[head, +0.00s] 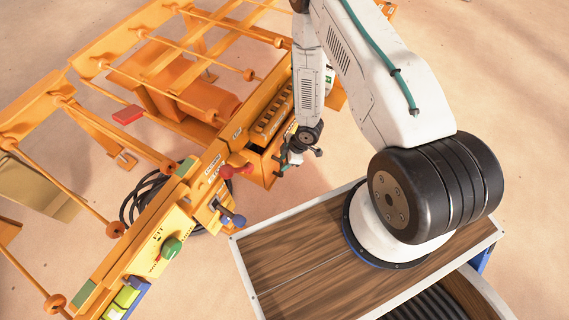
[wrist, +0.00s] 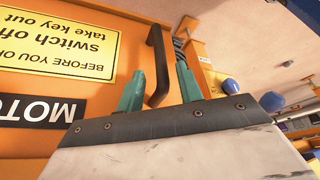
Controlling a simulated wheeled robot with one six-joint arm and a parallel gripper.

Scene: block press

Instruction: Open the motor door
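The motor door (wrist: 130,12) is an orange panel filling the upper left of the wrist view. It carries a yellow warning sign (wrist: 60,45), upside down there, and a black "MOTO…" label (wrist: 40,108). Its black bar handle (wrist: 158,60) stands out from the panel. My gripper (wrist: 160,82) is open, with one teal finger on each side of the handle in the picture. I cannot tell whether either finger touches it. In the head view my gripper (head: 287,164) is small, beside the orange machine's box (head: 262,167); the door's face is not readable there.
The orange machine (head: 190,180) has a red knob (head: 235,170), a blue-ended lever (head: 234,219) and a green knob (head: 171,246) left of my gripper. A black cable (head: 140,197) lies coiled on the sandy floor.

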